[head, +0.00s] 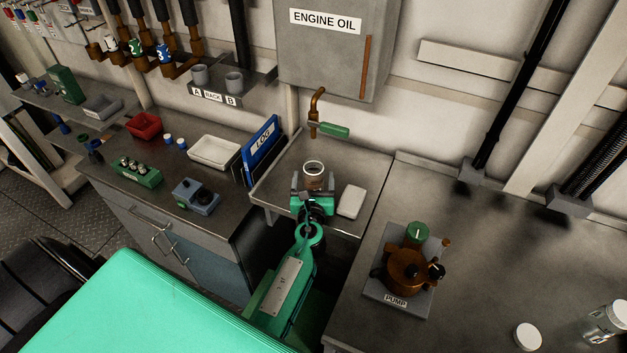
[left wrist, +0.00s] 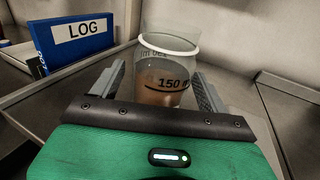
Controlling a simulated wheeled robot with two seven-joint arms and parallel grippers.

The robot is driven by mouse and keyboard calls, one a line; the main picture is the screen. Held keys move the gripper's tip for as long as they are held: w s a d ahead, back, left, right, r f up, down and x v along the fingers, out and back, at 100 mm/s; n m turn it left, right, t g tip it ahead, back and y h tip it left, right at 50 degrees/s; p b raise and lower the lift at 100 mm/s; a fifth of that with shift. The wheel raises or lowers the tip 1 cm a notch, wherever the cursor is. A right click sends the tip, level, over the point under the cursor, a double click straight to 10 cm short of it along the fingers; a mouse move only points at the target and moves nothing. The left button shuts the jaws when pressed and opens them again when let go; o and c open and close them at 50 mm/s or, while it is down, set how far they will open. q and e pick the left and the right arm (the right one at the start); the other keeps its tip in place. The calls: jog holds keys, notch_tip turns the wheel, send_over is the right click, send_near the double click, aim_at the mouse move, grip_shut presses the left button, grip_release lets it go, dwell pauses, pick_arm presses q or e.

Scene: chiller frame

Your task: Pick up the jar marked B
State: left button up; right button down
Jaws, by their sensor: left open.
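No jar lettered B is readable. A wall rack (head: 212,98) has labels A, RACK and B, with a grey cup (head: 234,82) above the B and another (head: 200,74) above the A. My left gripper (head: 312,192) is open at a clear beaker (head: 313,172) of brown liquid in the bay under the oil tap. In the left wrist view the open fingers stand either side of the beaker (left wrist: 166,72), which has a 150 mark; contact cannot be told. A jar with a white lid (head: 605,318) stands far right, its label unreadable.
The engine oil tap (head: 316,125) with a green handle hangs above the beaker. A blue LOG binder (head: 262,148) is left of it, a white block (head: 351,201) right. A pump (head: 405,268) and a loose white lid (head: 528,337) are on the right bench.

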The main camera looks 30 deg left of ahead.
pick_arm(q)
jog(key=shift+x, duration=1.2)
jog(key=c, duration=1.3)
jog(key=shift+o, duration=0.2)
jog(key=shift+r, duration=0.15)
